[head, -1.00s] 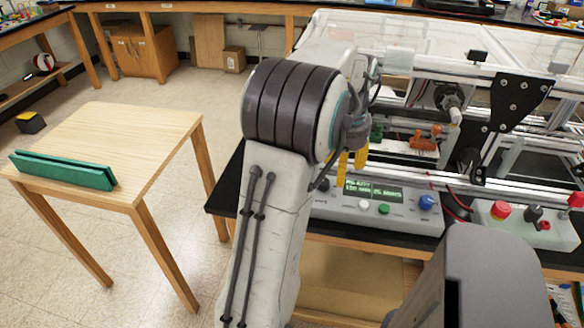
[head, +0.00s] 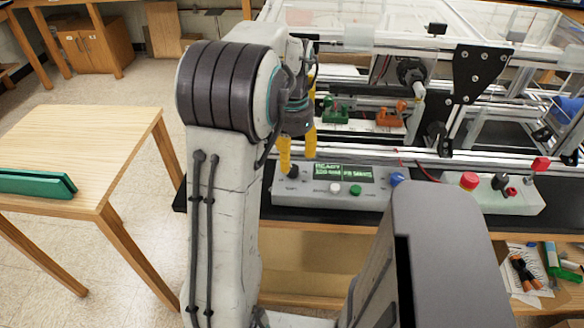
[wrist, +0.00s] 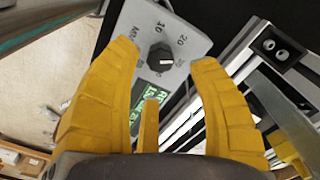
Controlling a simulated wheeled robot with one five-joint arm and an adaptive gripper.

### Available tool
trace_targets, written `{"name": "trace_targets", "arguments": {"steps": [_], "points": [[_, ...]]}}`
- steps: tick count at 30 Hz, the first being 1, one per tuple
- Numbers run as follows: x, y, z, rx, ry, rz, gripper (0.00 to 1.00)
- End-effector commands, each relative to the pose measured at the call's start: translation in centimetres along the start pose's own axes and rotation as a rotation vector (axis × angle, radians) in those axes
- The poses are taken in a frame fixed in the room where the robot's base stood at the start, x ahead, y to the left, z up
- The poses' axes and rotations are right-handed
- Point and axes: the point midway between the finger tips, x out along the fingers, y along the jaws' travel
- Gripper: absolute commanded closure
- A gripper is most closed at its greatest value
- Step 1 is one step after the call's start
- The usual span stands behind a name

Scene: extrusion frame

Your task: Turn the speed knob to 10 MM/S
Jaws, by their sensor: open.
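The speed knob (wrist: 160,57) is round and black with a white mark, on a grey control box. It lies between and beyond my fingertips in the wrist view, apart from them as far as I can tell. The printed numbers 10 and 20 and the letters MM show around it; the mark's exact setting is too small to read. My gripper (head: 297,160) has yellow fingers, open and empty, over the left end of the control box (head: 300,195). The box's green-lit display (head: 343,173) shows READY on its top line; the rest is unclear.
White (head: 335,188), green (head: 355,190) and blue (head: 397,179) controls sit right of the knob. A second box with a red button (head: 469,180) stands further right. The metal extrusion frame rises behind. A wooden table (head: 90,130) with a green bar is at left.

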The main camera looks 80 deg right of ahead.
Motion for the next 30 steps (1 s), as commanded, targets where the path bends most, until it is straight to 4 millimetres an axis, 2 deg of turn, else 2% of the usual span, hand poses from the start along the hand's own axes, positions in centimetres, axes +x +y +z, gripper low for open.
{"name": "trace_targets", "arguments": {"steps": [3, 10, 23, 24, 30], "points": [[1.6, 0.0, 0.0, -0.001, -0.001, 0.001, 0.45], [3.7, 0.0, 0.0, -0.001, 0.000, 0.000, 0.45], [4.4, 0.0, 0.0, -0.002, 0.001, -0.001, 0.45], [4.4, 0.0, 0.0, -0.002, 0.001, -0.001, 0.43], [4.4, 0.0, 0.0, -0.002, 0.001, -0.001, 0.61]]}}
